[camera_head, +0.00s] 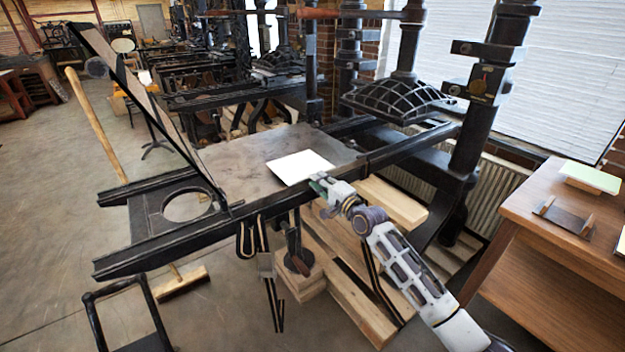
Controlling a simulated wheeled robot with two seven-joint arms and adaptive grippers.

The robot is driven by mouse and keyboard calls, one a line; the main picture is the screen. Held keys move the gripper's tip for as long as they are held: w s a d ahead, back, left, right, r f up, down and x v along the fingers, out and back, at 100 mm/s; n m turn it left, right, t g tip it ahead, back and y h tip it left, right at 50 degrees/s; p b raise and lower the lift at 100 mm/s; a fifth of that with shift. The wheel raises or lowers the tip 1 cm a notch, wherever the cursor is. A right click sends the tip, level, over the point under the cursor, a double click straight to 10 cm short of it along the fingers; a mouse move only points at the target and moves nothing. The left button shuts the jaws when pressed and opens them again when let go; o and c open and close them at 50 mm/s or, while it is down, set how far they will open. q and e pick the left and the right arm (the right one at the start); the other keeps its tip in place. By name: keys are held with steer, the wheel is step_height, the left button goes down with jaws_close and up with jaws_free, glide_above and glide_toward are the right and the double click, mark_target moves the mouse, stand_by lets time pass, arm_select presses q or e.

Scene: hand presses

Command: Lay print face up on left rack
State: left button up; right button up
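A white print (300,167) lies flat on the grey bed (235,165) of the hand press, near its front edge. The face I see is blank white, and no image can be made out on it. My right gripper (319,184) is at the print's front right edge, seemingly touching or overlapping it. The fingers are too small to tell whether they are open or closed on the edge. A low dark rack (565,217) with raised wooden ends sits empty on the wooden table (534,193) at the right. My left gripper is out of view.
A pale green-topped block (590,178) sits behind the rack on the table. A raised frame (150,105) tilts up at the bed's left. The press's black column (480,95) stands between the bed and the table. Planks (340,290) lie below.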

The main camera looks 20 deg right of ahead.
mark_target(313, 168)
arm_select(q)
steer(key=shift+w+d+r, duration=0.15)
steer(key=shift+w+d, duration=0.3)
arm_select(e)
steer(key=shift+x, duration=1.85)
steer(key=shift+c, duration=0.2)
jaws_close()
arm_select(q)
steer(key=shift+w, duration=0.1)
arm_select(e)
steer(key=shift+r, duration=0.1)
steer(key=shift+r+p, duration=1.45)
steer(key=shift+p, duration=0.1)
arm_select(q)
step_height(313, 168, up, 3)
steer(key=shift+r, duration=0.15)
